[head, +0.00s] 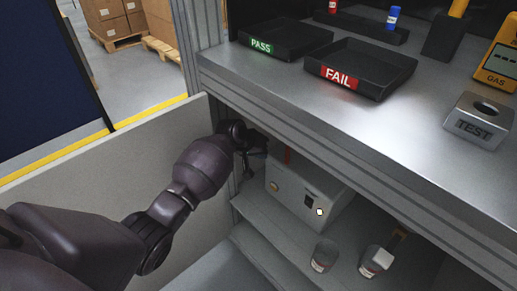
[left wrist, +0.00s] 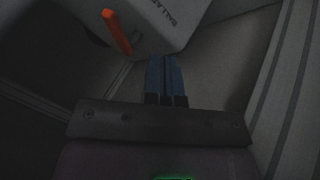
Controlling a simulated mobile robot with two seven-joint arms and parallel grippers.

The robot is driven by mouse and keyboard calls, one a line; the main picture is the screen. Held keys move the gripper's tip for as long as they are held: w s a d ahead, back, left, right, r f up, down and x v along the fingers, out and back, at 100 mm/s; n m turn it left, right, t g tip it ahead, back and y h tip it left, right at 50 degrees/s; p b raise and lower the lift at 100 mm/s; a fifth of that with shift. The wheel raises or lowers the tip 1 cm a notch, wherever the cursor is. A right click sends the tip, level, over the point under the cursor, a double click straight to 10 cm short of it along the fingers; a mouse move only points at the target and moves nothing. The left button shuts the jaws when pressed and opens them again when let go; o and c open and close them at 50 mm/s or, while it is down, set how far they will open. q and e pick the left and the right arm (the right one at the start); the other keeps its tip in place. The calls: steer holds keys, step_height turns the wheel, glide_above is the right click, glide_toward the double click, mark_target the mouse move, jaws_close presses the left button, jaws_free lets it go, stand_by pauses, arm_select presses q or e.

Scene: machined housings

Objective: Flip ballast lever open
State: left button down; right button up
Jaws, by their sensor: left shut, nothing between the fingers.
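The ballast box (head: 300,190) is a pale grey housing on the shelf under the workbench. Its orange-red lever (head: 288,156) stands at its upper left edge. In the left wrist view the lever (left wrist: 117,33) sticks out from the box (left wrist: 165,32), whose lettering starts "BALLA". My left gripper (head: 262,153) is left of the box, close to the lever. In the left wrist view its blue fingers (left wrist: 163,60) are together and empty. They lie right of the lever, apart from it, near the box's lower edge. My right gripper is not in view.
The workbench top (head: 430,120) overhangs the shelf (head: 262,218). On the bench are a PASS tray (head: 262,46), a FAIL tray (head: 340,73) and a TEST block (head: 475,128). Two jars (head: 323,256) (head: 376,262) stand in front of the box. A pale panel (head: 95,165) is left of my arm.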

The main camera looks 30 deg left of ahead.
mark_target(287, 158)
arm_select(q)
steer(key=w+d+f+b, duration=0.1)
steer(key=w+d+f, duration=0.1)
steer(key=w+d, duration=0.1)
steer(key=shift+d+f+b, duration=0.25)
steer(key=shift+d+b, duration=0.1)
steer(key=shift+d, duration=0.5)
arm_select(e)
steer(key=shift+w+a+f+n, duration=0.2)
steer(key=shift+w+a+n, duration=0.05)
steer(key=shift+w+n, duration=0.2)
arm_select(q)
steer(key=shift+r, duration=0.1)
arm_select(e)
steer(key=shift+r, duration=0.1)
